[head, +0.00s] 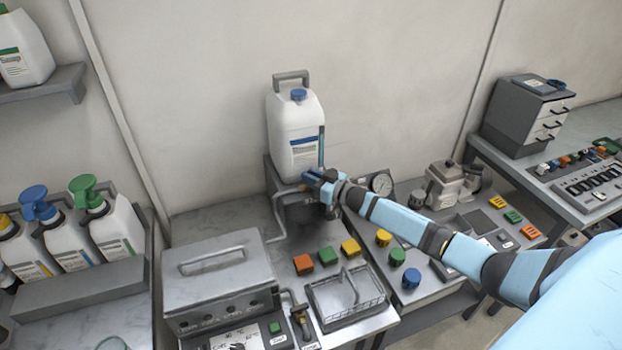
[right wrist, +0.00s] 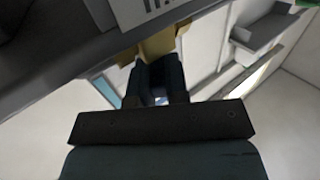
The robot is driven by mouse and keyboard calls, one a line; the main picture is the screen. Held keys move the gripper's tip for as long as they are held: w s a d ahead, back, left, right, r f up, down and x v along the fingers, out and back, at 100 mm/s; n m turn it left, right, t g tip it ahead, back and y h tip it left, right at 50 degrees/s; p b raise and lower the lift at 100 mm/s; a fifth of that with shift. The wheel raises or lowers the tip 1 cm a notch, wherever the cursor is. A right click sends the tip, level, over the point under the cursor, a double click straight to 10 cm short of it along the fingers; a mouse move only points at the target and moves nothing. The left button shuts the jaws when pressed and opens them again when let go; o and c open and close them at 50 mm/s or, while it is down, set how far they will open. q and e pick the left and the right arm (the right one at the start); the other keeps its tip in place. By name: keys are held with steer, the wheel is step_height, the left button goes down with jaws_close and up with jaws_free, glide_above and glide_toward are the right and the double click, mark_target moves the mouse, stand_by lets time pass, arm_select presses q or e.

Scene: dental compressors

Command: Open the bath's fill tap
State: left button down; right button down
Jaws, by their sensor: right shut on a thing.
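The bath (head: 220,275) is a grey metal box with a handled lid, down, and a row of knobs on its front. A white jug (head: 297,135) with a blue cap stands on a raised grey stand behind it. A pipe (head: 277,215) runs from below the jug toward the bath. My right gripper (head: 315,180) is at the stand's front edge, just under the jug. In the right wrist view its dark fingers (right wrist: 160,82) are shut on a brass-coloured part (right wrist: 155,46), seemingly the fill tap. The head view hides the held part behind the gripper. My left gripper is out of view.
A wire basket (head: 345,298) and orange, green and yellow blocks (head: 326,256) sit right of the bath. Another tap (head: 301,322) is at the bath's front right. Pump bottles (head: 65,240) stand at left.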

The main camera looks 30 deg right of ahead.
steer(key=n+y, duration=0.1)
steer(key=n+g+y+b, duration=0.1)
steer(key=shift+w+d+f+y, duration=0.1)
steer(key=shift+d+y, duration=0.15)
steer(key=shift+y, duration=0.15)
steer(key=n+g+y+b, duration=0.4)
steer(key=g+y+b, duration=0.1)
steer(key=b, duration=0.1)
steer(key=shift+w+n, duration=0.1)
steer(key=shift+n, duration=0.2)
steer(key=shift+n+g+y+b, duration=0.5)
steer(key=shift+g+y+b, duration=0.1)
steer(key=shift+g, duration=0.1)
steer(key=shift+n+g+y+b, duration=0.3)
steer(key=shift+n+g+b, duration=0.1)
steer(key=shift+g, duration=0.2)
steer(key=shift+r, duration=0.2)
steer(key=c, duration=1.1)
jaws_free()
steer(key=shift+a, duration=0.1)
